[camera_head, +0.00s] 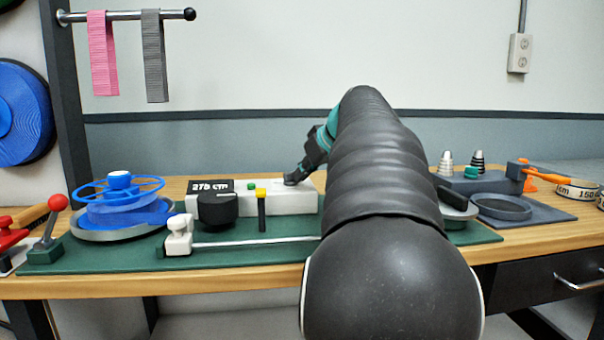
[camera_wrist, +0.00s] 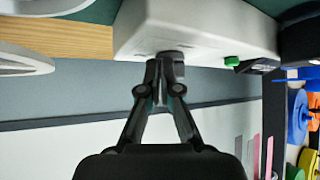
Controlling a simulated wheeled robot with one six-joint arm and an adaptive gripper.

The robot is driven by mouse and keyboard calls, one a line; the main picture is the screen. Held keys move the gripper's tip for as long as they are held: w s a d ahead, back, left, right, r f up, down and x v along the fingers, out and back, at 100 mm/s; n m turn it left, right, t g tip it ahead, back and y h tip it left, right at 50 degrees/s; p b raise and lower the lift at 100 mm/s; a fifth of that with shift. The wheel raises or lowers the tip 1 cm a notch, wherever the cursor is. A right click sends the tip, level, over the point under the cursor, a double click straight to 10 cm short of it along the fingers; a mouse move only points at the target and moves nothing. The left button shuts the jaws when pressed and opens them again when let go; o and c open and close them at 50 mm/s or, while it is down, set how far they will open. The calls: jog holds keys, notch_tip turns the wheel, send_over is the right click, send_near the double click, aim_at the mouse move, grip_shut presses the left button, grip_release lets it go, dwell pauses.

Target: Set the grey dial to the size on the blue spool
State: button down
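The white control box (camera_head: 265,202) stands on the green mat behind the metal rod. Its black display (camera_head: 210,187) seems to read 270 cm; the middle digit is hard to make out. The grey dial (camera_head: 291,182) is on top of the box near its right end, partly covered by my gripper (camera_head: 297,177). In the wrist view my fingers (camera_wrist: 165,75) are close together at the dial (camera_wrist: 170,55), with a narrow grey part seemingly between them. The blue spool (camera_head: 120,213) sits on a round base at left; no size is legible on it.
A red-knobbed lever (camera_head: 50,222) stands far left. A grey fixture (camera_head: 490,182) with cones is at right, partly behind my arm.

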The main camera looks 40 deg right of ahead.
aim_at(304, 183)
jog(key=shift+w+d, duration=0.15)
jog(key=shift+d, duration=0.15)
jog(key=shift+w+d, duration=0.2)
jog(key=shift+d, duration=0.15)
jog(key=shift+w+d, duration=0.4)
jog(key=shift+w, duration=0.25)
jog(key=shift+w, duration=0.1)
jog(key=shift+a, duration=0.1)
dwell(1.3)
